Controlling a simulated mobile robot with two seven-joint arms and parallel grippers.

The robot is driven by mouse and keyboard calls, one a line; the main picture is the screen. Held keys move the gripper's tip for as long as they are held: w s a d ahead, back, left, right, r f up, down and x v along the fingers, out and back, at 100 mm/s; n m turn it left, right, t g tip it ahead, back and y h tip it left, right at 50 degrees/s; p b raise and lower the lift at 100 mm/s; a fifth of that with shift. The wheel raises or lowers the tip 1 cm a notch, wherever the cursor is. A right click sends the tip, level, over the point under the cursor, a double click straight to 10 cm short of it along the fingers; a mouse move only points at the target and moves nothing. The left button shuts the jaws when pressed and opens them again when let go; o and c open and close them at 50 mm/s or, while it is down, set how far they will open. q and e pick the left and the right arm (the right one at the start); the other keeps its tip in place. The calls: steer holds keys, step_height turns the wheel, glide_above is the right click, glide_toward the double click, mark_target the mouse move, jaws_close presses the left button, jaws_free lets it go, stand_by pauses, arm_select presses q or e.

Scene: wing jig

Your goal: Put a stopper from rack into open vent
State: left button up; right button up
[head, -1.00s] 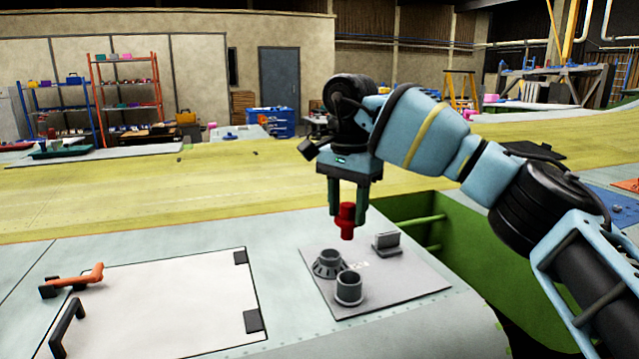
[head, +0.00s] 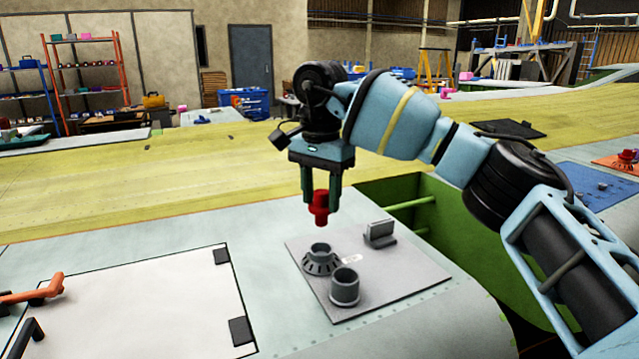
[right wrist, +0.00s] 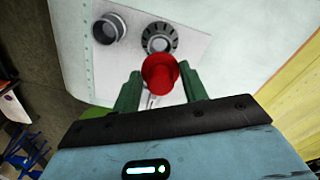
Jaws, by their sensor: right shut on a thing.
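My right gripper (head: 320,192) is shut on a red stopper (head: 319,208), which hangs upright in the air. In the head view the stopper is above a ribbed, flanged vent (head: 321,260), with a clear gap between them. A plain round vent (head: 345,287) with an open top stands just in front of it. In the right wrist view the red stopper (right wrist: 160,75) sits between the fingers, with the ribbed vent (right wrist: 159,38) and the plain vent (right wrist: 107,28) beyond it. My left gripper is not in view. No rack can be made out for certain.
Both vents stand on a grey plate (head: 390,289) with a small dark bracket (head: 380,233) at its back. A green recess (head: 415,200) opens behind the plate's right side.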

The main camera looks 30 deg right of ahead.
mark_target(321, 224)
step_height(321, 224, down, 3)
steer(key=shift+r+b, duration=0.1)
steer(key=shift+b, duration=0.2)
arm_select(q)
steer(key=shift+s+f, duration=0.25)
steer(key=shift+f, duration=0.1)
arm_select(e)
steer(key=shift+f, duration=0.75)
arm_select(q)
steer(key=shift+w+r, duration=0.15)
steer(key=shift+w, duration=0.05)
arm_select(e)
steer(key=shift+f, duration=0.15)
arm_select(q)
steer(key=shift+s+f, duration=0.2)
arm_select(e)
steer(key=shift+f, duration=1.8)
steer(key=o, duration=1.1)
steer(key=shift+c, duration=0.2)
steer(key=shift+r+b, duration=0.35)
steer(key=shift+r, duration=3.6)
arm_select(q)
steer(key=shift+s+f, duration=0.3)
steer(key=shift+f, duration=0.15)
